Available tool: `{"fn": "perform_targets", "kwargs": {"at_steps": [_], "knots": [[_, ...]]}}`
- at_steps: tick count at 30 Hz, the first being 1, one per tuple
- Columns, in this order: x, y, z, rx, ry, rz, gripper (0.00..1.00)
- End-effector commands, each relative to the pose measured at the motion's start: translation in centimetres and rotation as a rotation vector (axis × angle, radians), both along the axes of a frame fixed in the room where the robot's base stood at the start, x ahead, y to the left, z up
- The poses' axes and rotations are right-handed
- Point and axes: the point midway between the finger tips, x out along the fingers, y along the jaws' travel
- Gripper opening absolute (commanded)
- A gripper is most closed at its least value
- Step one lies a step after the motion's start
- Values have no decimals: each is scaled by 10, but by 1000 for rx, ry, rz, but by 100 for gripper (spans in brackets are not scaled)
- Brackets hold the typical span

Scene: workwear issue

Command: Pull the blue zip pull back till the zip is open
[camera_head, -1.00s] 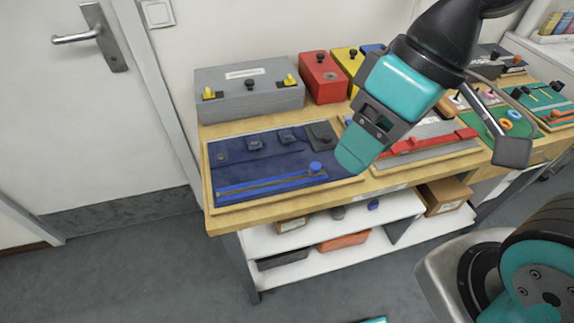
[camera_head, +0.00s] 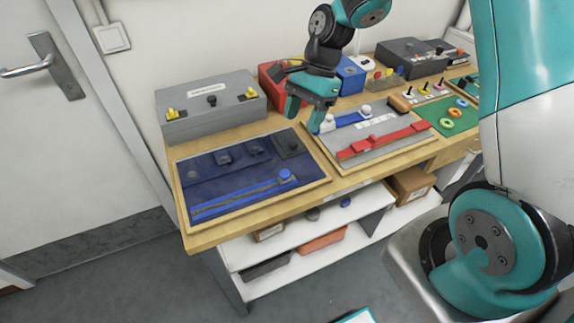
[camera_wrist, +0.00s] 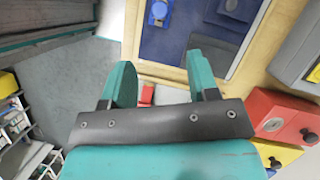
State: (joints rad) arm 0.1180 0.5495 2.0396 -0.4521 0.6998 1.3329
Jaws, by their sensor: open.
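The blue zip pull (camera_head: 286,175) is a round knob at the right end of a long blue zip (camera_head: 240,197). The zip runs along the front of a navy cloth panel (camera_head: 215,180) in a wooden frame. In the wrist view, a blue piece at the top edge, seemingly the zip pull (camera_wrist: 159,10), is partly cut off. My gripper (camera_head: 303,115) is open and empty, pointing down behind and to the right of the pull, apart from it. Its two fingers (camera_wrist: 162,82) are spread in the wrist view, beside the panel's frame.
A grey panel (camera_head: 400,142) with a red slider (camera_head: 375,143) lies right of the navy one. A grey box (camera_head: 200,115) with yellow latches and a red box (camera_head: 270,92) stand behind. Shelves (camera_head: 350,212) hang below the bench front.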

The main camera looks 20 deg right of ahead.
Motion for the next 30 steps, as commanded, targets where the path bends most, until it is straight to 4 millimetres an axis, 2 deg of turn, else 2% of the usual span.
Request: {"fn": "perform_targets", "kwargs": {"at_steps": [9,15,21,30], "knots": [[-13,28,-68,0,6,5,54],[-18,40,-102,0,3,6,54],[-20,47,-119,0,-1,5,54],[-20,48,-123,0,-2,5,54]]}}
